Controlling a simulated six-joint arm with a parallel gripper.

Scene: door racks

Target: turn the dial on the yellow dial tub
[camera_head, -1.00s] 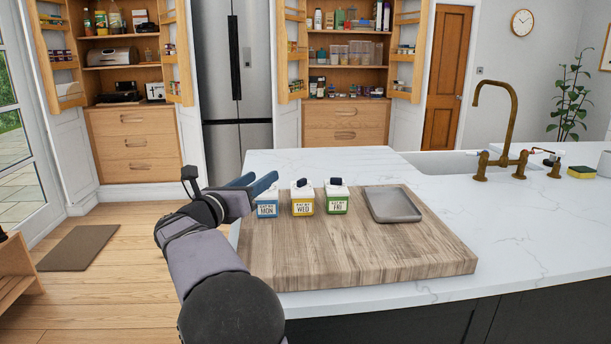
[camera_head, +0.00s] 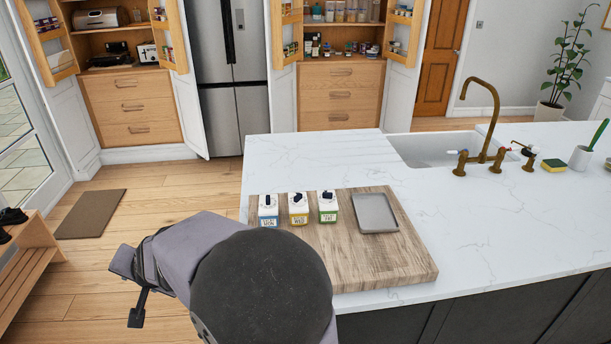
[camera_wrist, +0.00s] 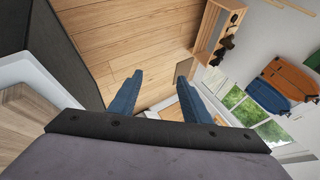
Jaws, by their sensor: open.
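The yellow dial tub (camera_head: 298,210) stands upright on the wooden board (camera_head: 365,262), the middle one of three small white tubs in a row. It has a black dial on its top and a yellow lower band. The blue tub (camera_head: 268,211) is to its left and the green tub (camera_head: 328,208) to its right. In the wrist view my gripper (camera_wrist: 160,95) is open, its two blue fingers apart with nothing between them. It points away from the tubs, over the floor side.
A grey tray (camera_head: 376,213) lies on the board, right of the tubs. The white counter (camera_head: 480,215) is clear around the board. A brass tap (camera_head: 485,120) stands by the sink at the back right. A wooden bench (camera_head: 32,268) is at the far left.

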